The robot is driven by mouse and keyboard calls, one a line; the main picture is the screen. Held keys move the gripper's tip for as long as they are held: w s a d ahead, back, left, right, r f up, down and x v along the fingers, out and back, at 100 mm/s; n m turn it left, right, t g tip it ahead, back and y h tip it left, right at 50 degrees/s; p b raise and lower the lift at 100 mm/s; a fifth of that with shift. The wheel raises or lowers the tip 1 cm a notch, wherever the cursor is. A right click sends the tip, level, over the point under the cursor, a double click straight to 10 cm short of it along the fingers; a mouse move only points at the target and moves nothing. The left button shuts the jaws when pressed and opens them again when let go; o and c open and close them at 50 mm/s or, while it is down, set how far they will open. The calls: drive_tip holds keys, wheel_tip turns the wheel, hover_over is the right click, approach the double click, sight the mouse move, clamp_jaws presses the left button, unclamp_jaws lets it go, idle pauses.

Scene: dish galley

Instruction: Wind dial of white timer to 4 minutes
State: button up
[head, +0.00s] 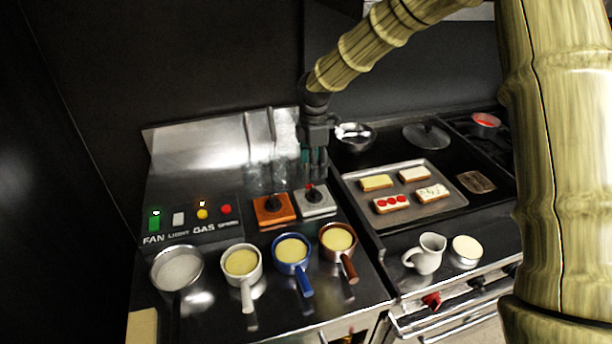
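The white timer (322,209) is a low, pale square box on the steel counter, with a dark dial (314,196) on top. A small red spot shows at the dial's far edge. My gripper (314,176) points down just above the white timer's dial and hides part of its far side. I cannot tell whether the fingertips touch the dial or how far apart they are. The dial's setting is too small to read.
An orange timer (271,222) with a dark dial stands close left of the white one. Several pans, including a blue one (292,249), stand in front. A tray (447,211) of toasts lies right. A switch panel (190,219) is left.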

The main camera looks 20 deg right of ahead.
sight(313, 190)
drive_tip(key=shift+w, duration=0.35)
drive_tip(key=shift+f, duration=0.2)
drive_tip(key=f+p, duration=0.3)
drive_tip(key=f, duration=0.4)
drive_tip(key=shift+s+f, duration=0.35)
drive_tip(key=shift+f, duration=0.45)
drive_tip(key=shift+f+p, duration=0.35)
drive_tip(key=shift+f, duration=0.35)
drive_tip(key=shift+r, duration=0.1)
